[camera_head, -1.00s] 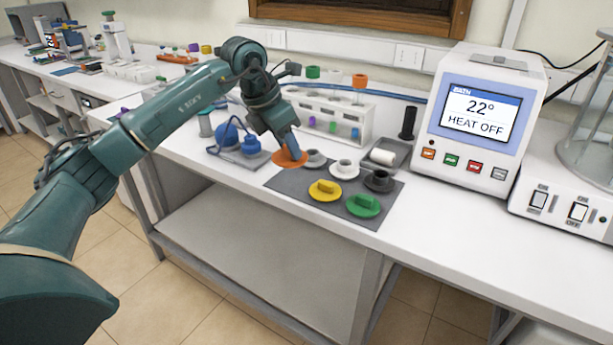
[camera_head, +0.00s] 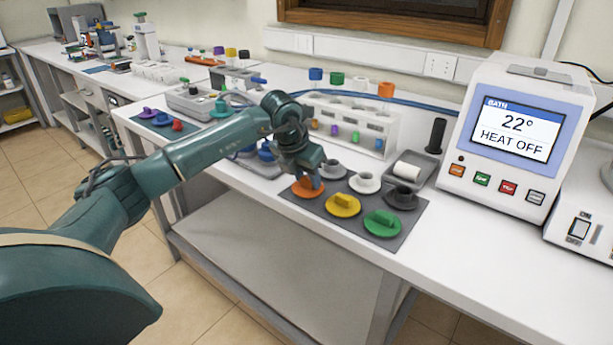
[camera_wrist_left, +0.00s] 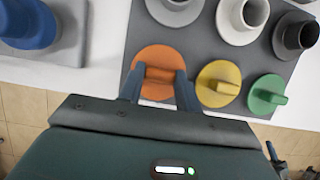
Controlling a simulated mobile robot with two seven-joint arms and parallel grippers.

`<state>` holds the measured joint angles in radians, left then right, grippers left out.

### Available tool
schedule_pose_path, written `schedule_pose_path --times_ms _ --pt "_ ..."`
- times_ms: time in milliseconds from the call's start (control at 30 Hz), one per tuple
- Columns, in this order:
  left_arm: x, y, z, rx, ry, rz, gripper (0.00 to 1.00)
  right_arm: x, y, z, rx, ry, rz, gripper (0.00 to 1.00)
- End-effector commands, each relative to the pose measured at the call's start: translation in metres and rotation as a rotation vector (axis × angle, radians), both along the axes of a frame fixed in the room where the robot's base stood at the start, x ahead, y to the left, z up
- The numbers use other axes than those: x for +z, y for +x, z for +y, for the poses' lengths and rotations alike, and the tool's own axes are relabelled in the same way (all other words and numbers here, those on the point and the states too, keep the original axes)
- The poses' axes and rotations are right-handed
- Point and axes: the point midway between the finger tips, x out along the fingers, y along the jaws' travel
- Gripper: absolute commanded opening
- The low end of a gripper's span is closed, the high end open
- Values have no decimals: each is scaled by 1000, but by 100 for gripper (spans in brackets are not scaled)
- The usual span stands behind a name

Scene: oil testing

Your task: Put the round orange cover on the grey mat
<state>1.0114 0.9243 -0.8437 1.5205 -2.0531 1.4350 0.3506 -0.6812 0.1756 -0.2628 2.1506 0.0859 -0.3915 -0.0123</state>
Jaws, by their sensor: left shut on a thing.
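The round orange cover (camera_head: 308,190) is at the front left corner of the grey mat (camera_head: 378,230), left of the yellow cover. It also shows in the left wrist view (camera_wrist_left: 156,62), with its raised grip between my fingers. My left gripper (camera_head: 311,181) reaches down from above and is shut on that grip; in the left wrist view its fingers (camera_wrist_left: 160,85) stand on both sides of it. The cover looks flat and at mat level; whether it touches the mat is hard to tell.
On the mat are a yellow cover (camera_head: 343,205), a green cover (camera_head: 383,223), and grey (camera_head: 332,171), white (camera_head: 364,183) and dark (camera_head: 402,198) collared pieces. A tray with a white roll (camera_head: 407,170) and the bath unit (camera_head: 515,140) stand right. Blue pieces (camera_head: 267,152) stand left.

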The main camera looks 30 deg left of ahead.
Motion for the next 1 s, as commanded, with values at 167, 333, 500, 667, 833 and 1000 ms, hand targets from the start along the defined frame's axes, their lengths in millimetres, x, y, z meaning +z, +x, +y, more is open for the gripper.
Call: schedule_pose_path --times_ms 167,333,500,667,833,1000 --pt "-4 0 0 0 0 -2 12 -1 1 0 0 -2 0 36" --pt "-7 0 0 -1 0 -1 12 -3 1 -1 -1 -3 -1 36" --pt "-6 0 0 -1 0 -1 45 -2 1 -1 -2 -2 -1 36" --pt "-6 0 0 -1 0 -1 55 0 2 -2 -3 -1 -4 36" --pt "-6 0 0 -1 0 -1 55 2 3 -1 -3 0 -9 36" --pt "5 -2 0 -2 0 -4 55 3 3 -2 -3 -2 -10 36"
